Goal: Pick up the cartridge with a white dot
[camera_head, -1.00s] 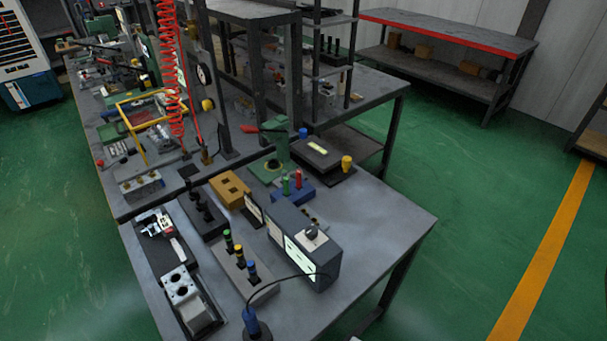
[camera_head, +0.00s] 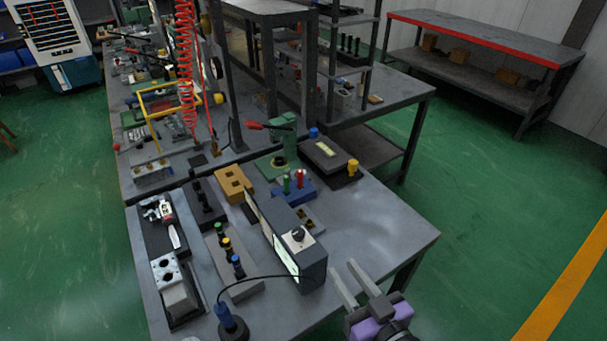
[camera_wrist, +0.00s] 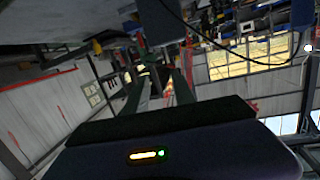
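Several small cartridges with coloured tops stand upright in blocks on the workbench. A grey block (camera_head: 217,251) holds green-, yellow- and blue-topped cartridges (camera_head: 227,244). A dark block (camera_head: 208,217) to its left holds black ones (camera_head: 197,188). A blue block (camera_head: 291,194) carries a green and a red one (camera_head: 300,178). I cannot make out a white dot on any of them. My gripper (camera_head: 345,269) is at the bench's front right edge, right of the grey display box (camera_head: 313,269). Its fingers are apart and empty. In the wrist view the fingers (camera_wrist: 158,88) also show apart, with no cartridge recognisable between them.
The display box and a black cable (camera_head: 255,279) running to a blue plug (camera_head: 228,315) stand between my gripper and the grey block. A tan block (camera_head: 234,183), a green press (camera_head: 284,143) and a tray with a valve block (camera_head: 168,270) surround the cartridges. The bench's right front is clear.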

